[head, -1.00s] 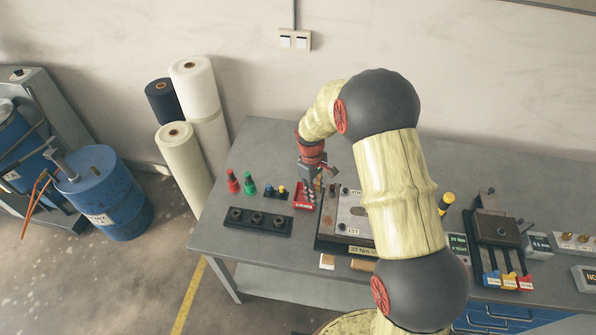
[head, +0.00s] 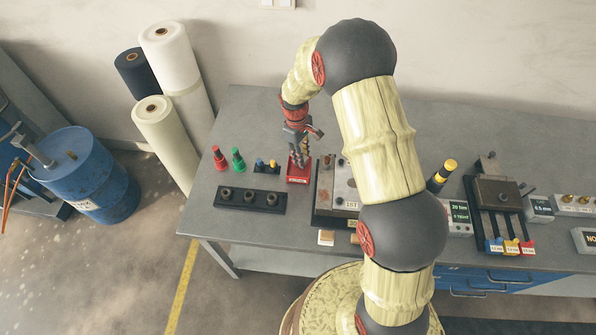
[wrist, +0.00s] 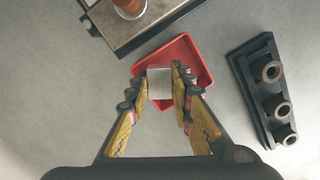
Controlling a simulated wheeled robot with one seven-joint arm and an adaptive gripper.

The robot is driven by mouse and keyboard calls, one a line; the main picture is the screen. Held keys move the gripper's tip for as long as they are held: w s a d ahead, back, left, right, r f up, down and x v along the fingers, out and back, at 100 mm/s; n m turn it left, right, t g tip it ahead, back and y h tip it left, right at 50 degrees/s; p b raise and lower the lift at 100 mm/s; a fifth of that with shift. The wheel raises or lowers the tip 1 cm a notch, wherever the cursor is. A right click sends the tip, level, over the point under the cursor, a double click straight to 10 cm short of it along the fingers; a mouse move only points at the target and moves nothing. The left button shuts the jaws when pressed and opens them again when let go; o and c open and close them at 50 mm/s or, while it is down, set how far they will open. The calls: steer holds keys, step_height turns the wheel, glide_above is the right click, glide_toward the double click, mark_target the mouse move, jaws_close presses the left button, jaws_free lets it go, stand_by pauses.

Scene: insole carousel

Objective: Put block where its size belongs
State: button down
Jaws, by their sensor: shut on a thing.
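A small grey metallic block (wrist: 160,84) sits between the fingertips in the wrist view. My gripper (wrist: 160,88) is shut on it, above the red tray (wrist: 203,77). In the head view, my gripper (head: 299,157) points down over the same red tray (head: 299,177), and I cannot make out the block there. A black holder (head: 266,207) with three round sockets lies left of the tray. It also shows at the right of the wrist view (wrist: 246,92).
A metal plate fixture (head: 342,187) stands close right of the tray. Red (head: 219,158) and green (head: 237,159) bottle-like items and a small black rack (head: 266,168) stand left. A dark device (head: 496,192) with coloured tags is far right. Bare bench lies behind the tray.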

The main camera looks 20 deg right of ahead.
steer(key=shift+f, duration=0.4)
steer(key=c, duration=1.6)
jaws_free()
steer(key=shift+o, duration=0.5)
step_height(320, 180, up, 12)
steer(key=w, duration=0.1)
steer(key=shift+a, duration=0.45)
steer(key=shift+w+m, duration=0.1)
steer(key=shift+m, duration=0.2)
